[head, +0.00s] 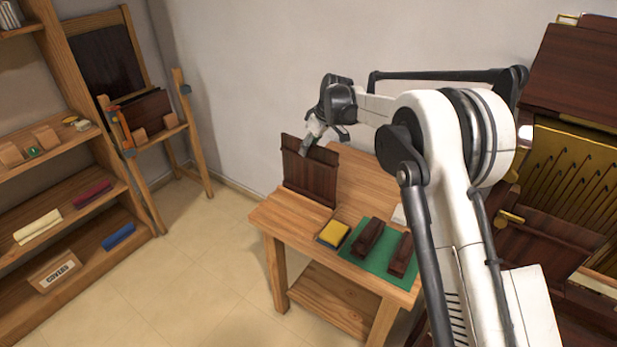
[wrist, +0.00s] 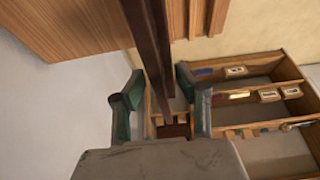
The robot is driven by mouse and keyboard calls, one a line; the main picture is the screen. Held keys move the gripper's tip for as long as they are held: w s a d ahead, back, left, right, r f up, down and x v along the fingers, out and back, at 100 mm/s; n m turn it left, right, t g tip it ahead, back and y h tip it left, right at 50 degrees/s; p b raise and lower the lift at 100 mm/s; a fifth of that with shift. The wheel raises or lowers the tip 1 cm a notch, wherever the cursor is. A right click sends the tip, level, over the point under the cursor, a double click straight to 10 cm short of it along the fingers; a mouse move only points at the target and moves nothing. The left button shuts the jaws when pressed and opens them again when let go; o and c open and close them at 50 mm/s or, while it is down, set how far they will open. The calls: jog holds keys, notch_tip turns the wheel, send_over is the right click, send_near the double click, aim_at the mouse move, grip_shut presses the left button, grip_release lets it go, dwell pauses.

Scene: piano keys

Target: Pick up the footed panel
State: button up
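A dark brown panel (head: 309,175) stands upright near the back left of the wooden table. Its feet cannot be made out clearly. My gripper (head: 309,141) is at the panel's top edge in the head view. In the wrist view the panel (wrist: 146,40) shows nearly edge-on as a dark strip. It runs between the two green-padded fingers of my gripper (wrist: 158,97). The fingers are apart, with a gap visible on each side of the strip.
The wooden table (head: 270,217) also holds a green mat (head: 376,262) with two dark brown blocks (head: 368,237) and a yellow-topped pad (head: 333,233). A shelf (head: 75,205) and a rack with dark panels (head: 145,112) stand at left. The piano stands at right. The wall is close behind.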

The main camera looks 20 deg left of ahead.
jog(key=shift+f+b, duration=0.2)
jog(key=shift+b, duration=0.15)
dwell(0.4)
grip_shut()
dwell(0.4)
